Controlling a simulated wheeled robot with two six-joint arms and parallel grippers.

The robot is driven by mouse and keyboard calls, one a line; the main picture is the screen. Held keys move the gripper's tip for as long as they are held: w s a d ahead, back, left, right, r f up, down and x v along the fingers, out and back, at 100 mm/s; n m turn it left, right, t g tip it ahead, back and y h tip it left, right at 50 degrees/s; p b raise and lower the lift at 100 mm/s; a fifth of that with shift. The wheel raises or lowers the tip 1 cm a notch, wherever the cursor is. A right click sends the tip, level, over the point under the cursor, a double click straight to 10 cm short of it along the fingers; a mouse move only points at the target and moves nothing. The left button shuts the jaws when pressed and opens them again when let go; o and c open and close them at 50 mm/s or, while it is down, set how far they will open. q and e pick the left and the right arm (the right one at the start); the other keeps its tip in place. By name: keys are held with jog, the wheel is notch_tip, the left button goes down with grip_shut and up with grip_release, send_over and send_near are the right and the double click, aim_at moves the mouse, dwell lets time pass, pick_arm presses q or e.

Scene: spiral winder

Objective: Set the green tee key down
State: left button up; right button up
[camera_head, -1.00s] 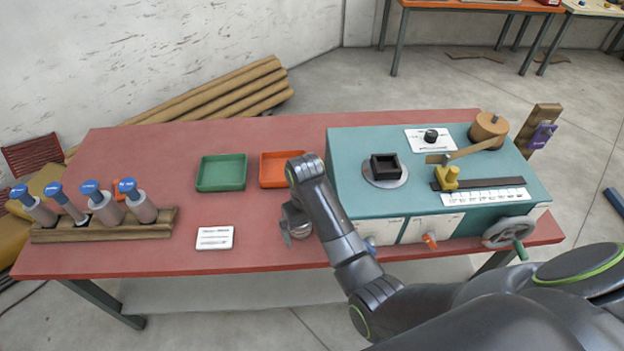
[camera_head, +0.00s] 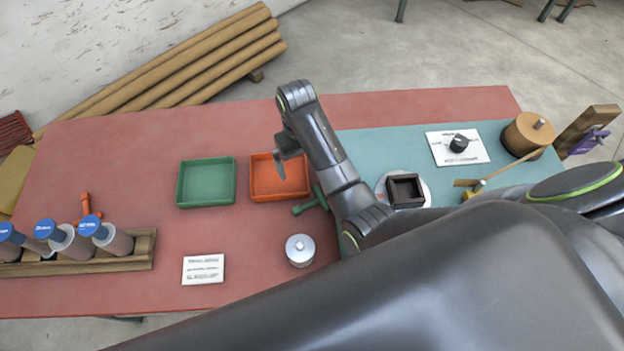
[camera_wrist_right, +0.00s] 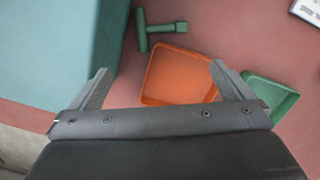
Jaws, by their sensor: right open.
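The green tee key (camera_head: 309,204) lies on the red table between the orange tray (camera_head: 262,196) and the teal winder, partly behind my right arm in the head view. In the right wrist view the key (camera_wrist_right: 160,28) shows whole, its crossbar near the winder's edge and its square end by the orange tray (camera_wrist_right: 172,80). My right gripper (camera_head: 283,158) is open over the orange tray. In the right wrist view its fingers (camera_wrist_right: 160,70) are apart with nothing between them, and the key is clear of them. My left gripper is not in view.
The green tray (camera_head: 180,190) stands left of the orange one; both look empty. A silver-lidded pot (camera_head: 300,250) and a white card (camera_head: 203,269) are nearer the front. A wooden rack (camera_head: 125,262) holds several blue-topped cylinders. The teal winder (camera_head: 400,146) fills the right side.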

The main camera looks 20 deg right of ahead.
jog(key=b, duration=0.4)
send_over(309, 204)
jog(key=w, duration=0.1)
notch_tip(309, 204, down, 10)
jog(key=shift+f, duration=0.1)
jog(key=f, duration=0.5)
jog(key=shift+s+f+p, duration=0.1)
jog(key=shift+s+p, duration=0.2)
jog(key=shift+p, duration=0.05)
jog(key=shift+f, duration=0.6)
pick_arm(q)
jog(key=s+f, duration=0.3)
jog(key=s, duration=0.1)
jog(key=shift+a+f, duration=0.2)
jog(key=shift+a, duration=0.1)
